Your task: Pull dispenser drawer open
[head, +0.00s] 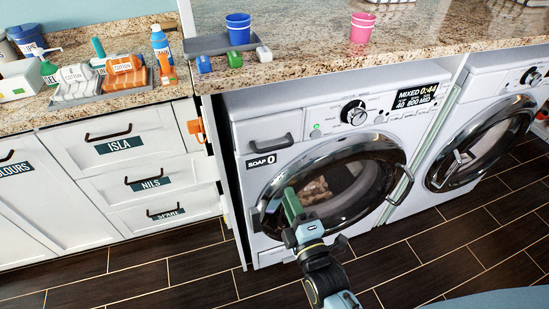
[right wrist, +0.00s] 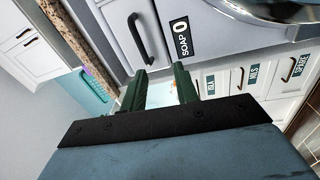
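The dispenser drawer (head: 255,130) is at the upper left of the left washing machine's front and looks flush with it. It has a dark bar handle (head: 270,144) and a "SOAP 0" label just below. In the right wrist view the handle (right wrist: 140,38) and label (right wrist: 181,38) lie beyond the fingertips. My right gripper (head: 291,192) is in front of the washer door, below the drawer and apart from the handle. Its two green fingers (right wrist: 160,72) are spread with nothing gripped between them. My left gripper is not in view.
The round washer door (head: 375,195) is behind my right gripper. A second washer (head: 490,130) stands to the right. White drawers (head: 140,180) stand left. The granite counter (head: 310,65) above holds a blue cup (head: 238,30) and a pink cup (head: 362,27). The floor in front is clear.

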